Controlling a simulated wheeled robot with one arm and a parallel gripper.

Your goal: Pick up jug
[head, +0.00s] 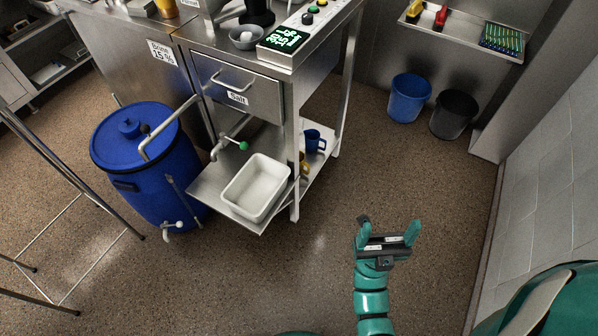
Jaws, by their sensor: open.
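A small dark blue jug (312,143) with a handle on its right stands on the lower shelf of the steel cart, behind the cart's front right leg. It looks upright, and its lower part is partly hidden. My gripper (388,228) is open and empty over the brown floor, to the right of the cart. It is in front of the jug, lower and to the right in the picture, and well apart from it.
A white tub (255,187) sits on the cart's lower shelf (213,183), left of the leg (294,190). Small brownish items (304,166) are by the jug. A blue barrel (140,160) stands left. Two buckets (408,98) stand at the back right. Floor around my gripper is clear.

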